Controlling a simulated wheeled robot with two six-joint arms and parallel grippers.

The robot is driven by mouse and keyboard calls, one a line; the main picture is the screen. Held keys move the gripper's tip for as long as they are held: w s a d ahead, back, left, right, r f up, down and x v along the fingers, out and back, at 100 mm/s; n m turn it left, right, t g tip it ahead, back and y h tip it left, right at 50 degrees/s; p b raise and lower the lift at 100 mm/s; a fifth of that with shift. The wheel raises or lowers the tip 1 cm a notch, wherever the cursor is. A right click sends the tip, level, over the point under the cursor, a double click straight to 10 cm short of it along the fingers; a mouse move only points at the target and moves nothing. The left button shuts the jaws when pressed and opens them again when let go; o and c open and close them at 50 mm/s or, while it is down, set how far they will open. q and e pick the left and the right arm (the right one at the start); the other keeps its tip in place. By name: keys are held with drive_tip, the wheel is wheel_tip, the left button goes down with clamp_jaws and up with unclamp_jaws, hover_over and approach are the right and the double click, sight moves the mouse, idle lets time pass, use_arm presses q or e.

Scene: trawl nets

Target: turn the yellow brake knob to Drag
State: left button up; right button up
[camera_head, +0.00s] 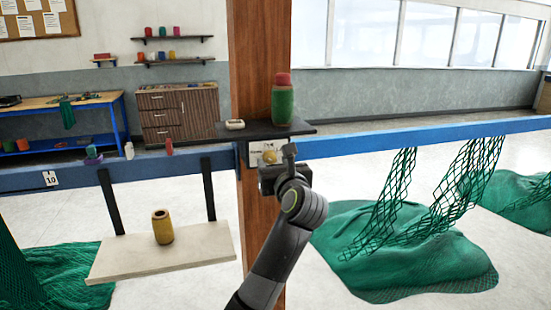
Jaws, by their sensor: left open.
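The yellow brake knob (269,156) shows as a small yellow round shape on a pale plate (257,149) fixed to the wooden post, just under the small black shelf. My left gripper (276,164) is at the knob, with its dark body just below and in front of it. The gripper is open, but I cannot tell whether its fingers are around the knob or touching it. The markings on the plate are too small to read, and part of the plate is hidden by my gripper. The knob's setting cannot be made out. My right gripper is not in view.
The black shelf (226,134) above holds a green bottle-like item with a red top (282,105) and a small pale dish (235,124). A blue rail (400,137) runs both ways from the post (257,60). Green nets (400,250) hang right.

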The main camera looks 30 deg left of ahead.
use_arm(q)
drive_tip(key=shift+w+a, duration=0.15)
drive_tip(key=shift+a, duration=0.05)
drive_tip(key=shift+s+r, duration=0.15)
drive_tip(key=shift+s, duration=0.05)
drive_tip(key=shift+c, duration=0.6)
drive_tip(key=shift+w, duration=0.1)
drive_tip(key=c, duration=0.9)
drive_tip(key=shift+r+m+p, duration=0.1)
drive_tip(key=shift+m+p, duration=0.5)
drive_tip(key=shift+p, duration=0.35)
drive_tip(key=m+p, duration=0.8)
drive_tip(key=p, duration=0.3)
drive_tip(key=shift+r, duration=0.15)
drive_tip(key=shift+f+m+p, duration=0.2)
drive_tip(key=shift+m+p, duration=1.1)
drive_tip(key=shift+p, duration=0.3)
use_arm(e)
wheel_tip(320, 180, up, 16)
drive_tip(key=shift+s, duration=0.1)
